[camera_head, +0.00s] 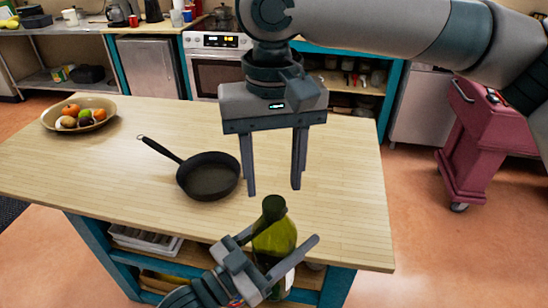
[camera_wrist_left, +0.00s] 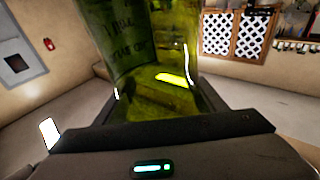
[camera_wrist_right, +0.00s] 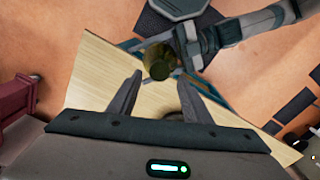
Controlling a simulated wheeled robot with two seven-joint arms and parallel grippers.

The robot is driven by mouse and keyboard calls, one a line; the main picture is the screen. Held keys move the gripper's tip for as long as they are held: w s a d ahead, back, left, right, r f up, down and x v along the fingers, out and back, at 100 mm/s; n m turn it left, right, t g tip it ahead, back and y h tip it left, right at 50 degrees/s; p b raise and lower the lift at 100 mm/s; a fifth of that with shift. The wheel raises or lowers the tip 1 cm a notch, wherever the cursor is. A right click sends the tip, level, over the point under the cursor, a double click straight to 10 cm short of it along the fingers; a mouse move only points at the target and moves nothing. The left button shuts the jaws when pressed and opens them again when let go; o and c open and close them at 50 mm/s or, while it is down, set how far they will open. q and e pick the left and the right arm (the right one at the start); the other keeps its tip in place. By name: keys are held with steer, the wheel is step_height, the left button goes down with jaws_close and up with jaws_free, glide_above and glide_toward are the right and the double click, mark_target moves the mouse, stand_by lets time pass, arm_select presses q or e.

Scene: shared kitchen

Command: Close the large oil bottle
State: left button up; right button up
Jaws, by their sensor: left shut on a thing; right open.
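The large oil bottle (camera_head: 273,235) is green, with a dark top (camera_head: 273,207) and a pale label low on its side. It is close to upright, in front of the island's near edge. My left gripper (camera_head: 278,241) is shut around its body, which fills the left wrist view (camera_wrist_left: 155,60). My right gripper (camera_head: 273,190) is open and empty, pointing down just above the bottle top. In the right wrist view the bottle (camera_wrist_right: 159,62) shows from above, just beyond the open fingertips. I cannot tell whether the dark top is a cap or the bare neck.
A black frying pan (camera_head: 209,176) lies on the wooden island top (camera_head: 330,200), left of the grippers. A fruit bowl (camera_head: 48,118) is at its far left. The island's right side is bare. A red cart (camera_head: 480,140) stands at the right.

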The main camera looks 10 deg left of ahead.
mark_target(274, 203)
steer(key=n, duration=0.2)
steer(key=r+n, duration=0.1)
steer(key=n, duration=0.2)
steer(key=shift+s, duration=0.1)
steer(key=n, duration=0.4)
steer(key=shift+r, duration=0.3)
steer(key=n, duration=0.4)
steer(key=shift+r, duration=0.4)
steer(key=n, duration=0.2)
steer(key=r+n, duration=0.1)
steer(key=n, duration=0.2)
steer(key=shift+f, duration=0.2)
steer(key=shift+f, duration=3.9)
steer(key=c, duration=1.1)
